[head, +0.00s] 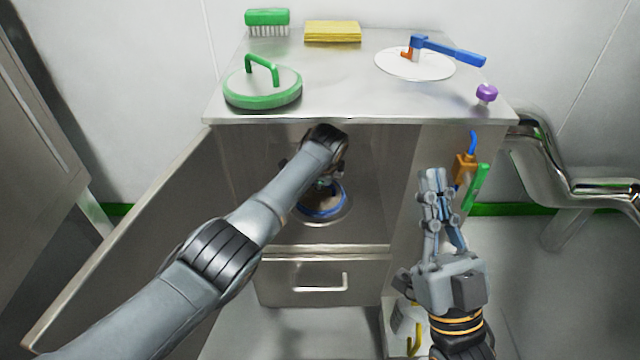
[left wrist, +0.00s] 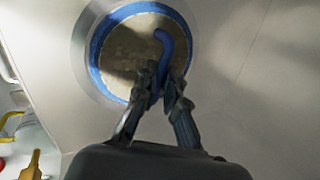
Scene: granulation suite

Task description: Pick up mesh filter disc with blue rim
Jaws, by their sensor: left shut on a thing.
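The mesh filter disc with blue rim (head: 320,210) is inside the open cabinet, below the steel top. In the left wrist view the disc (left wrist: 118,50) shows a tan mesh, a blue rim and a curved blue handle (left wrist: 166,48). My left gripper (left wrist: 163,82) is shut on the blue handle, in front of the disc. In the head view my left arm reaches into the cabinet and hides part of the disc. Whether the disc is clear of its seat cannot be told. My right gripper (head: 434,175) is outside at the right, pointing up, its fingers close together, nothing seen between them.
A green-rimmed lid (head: 262,92), green brush (head: 267,18), yellow sponge (head: 332,32), white disc with blue-handled tool (head: 400,66) and purple knob (head: 486,94) are on the top. The cabinet door (head: 125,225) stands open at left. A drawer (head: 290,280) is below.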

